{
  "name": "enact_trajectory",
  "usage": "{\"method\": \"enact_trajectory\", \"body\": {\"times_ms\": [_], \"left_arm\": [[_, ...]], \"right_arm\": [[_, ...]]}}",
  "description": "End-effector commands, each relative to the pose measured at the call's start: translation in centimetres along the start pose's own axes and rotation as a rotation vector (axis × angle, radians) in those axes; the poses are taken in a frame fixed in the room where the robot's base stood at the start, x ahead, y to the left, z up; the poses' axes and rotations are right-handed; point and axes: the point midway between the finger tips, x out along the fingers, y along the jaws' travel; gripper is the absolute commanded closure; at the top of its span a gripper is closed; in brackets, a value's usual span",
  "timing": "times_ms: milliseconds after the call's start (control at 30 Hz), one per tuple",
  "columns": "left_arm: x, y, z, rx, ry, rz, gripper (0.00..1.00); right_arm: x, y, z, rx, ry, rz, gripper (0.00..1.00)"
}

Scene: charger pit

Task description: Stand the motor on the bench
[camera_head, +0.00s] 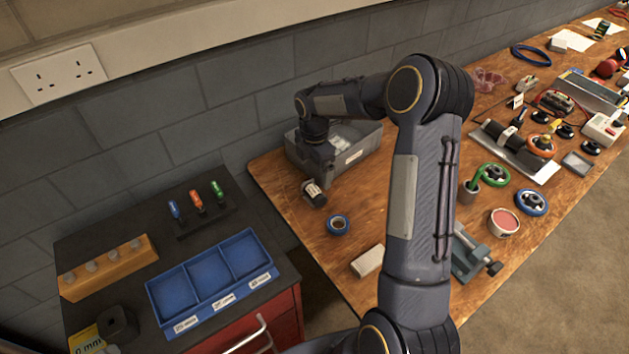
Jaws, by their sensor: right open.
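A small dark cylinder with a pale label, which looks like the motor (314,191), is at the left part of the wooden bench (300,228), in front of the grey bin. It looks tilted or lying, but it is too small to be sure. My right arm reaches over the bench, and my right gripper (319,168) points down just above and behind the motor. Its jaws are open; the fingertips are small and dark, and I cannot tell whether they touch the motor. My left gripper is not in view.
A grey bin (365,157) stands behind my right gripper. Blue tape (338,225) and a pale block (368,261) are nearer on the bench. A vise (468,258) is partly behind my arm. A blue tray (258,262) sits on the cabinet at left.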

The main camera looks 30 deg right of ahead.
Motion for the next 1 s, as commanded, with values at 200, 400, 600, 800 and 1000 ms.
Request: {"method": "enact_trajectory", "body": {"times_ms": [200,400,600,800,1000], "left_arm": [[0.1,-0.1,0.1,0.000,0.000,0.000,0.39],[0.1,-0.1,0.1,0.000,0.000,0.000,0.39],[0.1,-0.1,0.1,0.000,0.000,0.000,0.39],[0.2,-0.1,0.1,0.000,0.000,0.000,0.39],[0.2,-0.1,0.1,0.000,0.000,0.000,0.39]], "right_arm": [[-3.5,0.1,0.0,0.001,0.000,0.002,0.08],[-5.6,-0.8,-0.2,0.050,0.005,0.017,0.08],[-11.1,-5.6,-2.1,0.358,0.062,0.099,0.08],[-15.3,-12.8,-5.1,0.776,0.188,0.174,0.08],[-16.6,-20.1,-8.6,1.194,0.367,0.200,0.08]]}}
